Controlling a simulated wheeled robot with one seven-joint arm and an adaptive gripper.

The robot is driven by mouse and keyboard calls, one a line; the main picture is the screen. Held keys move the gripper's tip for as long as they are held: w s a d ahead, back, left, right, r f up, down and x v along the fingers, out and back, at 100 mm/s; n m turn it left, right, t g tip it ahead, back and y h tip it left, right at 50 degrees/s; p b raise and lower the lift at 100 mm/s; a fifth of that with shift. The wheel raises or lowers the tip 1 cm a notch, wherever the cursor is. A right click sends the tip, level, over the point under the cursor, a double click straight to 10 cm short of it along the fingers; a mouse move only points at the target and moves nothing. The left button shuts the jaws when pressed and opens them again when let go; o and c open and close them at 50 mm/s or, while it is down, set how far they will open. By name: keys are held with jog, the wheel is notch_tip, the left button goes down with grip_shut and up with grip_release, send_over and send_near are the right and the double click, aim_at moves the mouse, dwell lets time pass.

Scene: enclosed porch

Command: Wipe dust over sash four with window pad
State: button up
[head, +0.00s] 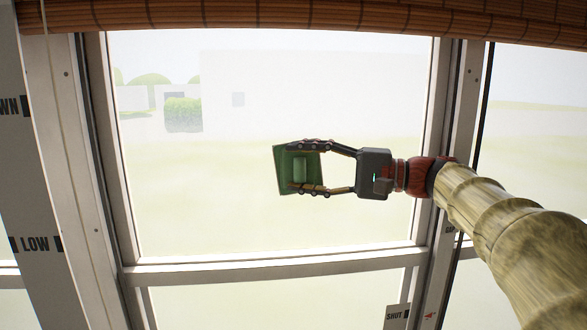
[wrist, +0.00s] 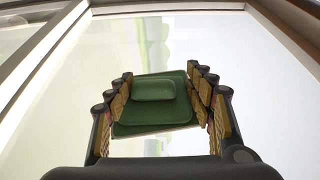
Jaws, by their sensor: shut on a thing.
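The green window pad (head: 282,170) is a flat square with a raised grip block on its back. My gripper (head: 306,167) is shut on that block, with one finger above it and one below in the head view. In the wrist view the pad (wrist: 152,117) sits between the two fingers of my gripper (wrist: 157,95), its face turned away toward the glass. The window sash (head: 210,220) in front of me has a large pane with a pale, hazy look. The pad is over the middle of this pane. I cannot tell whether it touches the glass. No distinct dust patch shows.
A rolled bamboo blind (head: 300,14) hangs across the top. White frame posts stand at left (head: 75,170) and right (head: 455,120). A rail (head: 270,265) crosses below the pane. Labels read "LOW" (head: 36,244) and "SHUT" (head: 395,316). The pane around the pad is clear.

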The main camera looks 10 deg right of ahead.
aim_at(257, 170)
jog(key=shift+d, duration=1.25)
jog(key=a+b, duration=0.3)
jog(key=a, duration=0.8)
jog(key=shift+w+a, duration=0.2)
jog(key=shift+w, duration=0.05)
jog(key=shift+s+f+b, duration=0.15)
jog(key=shift+s+b, duration=0.35)
jog(key=shift+b, duration=0.1)
jog(key=shift+s+a+b, duration=0.1)
jog(key=shift+s+b, duration=1.1)
jog(key=shift+s, duration=1.2)
jog(key=shift+s, duration=0.1)
jog(key=s+b, duration=0.1)
jog(key=s, duration=0.2)
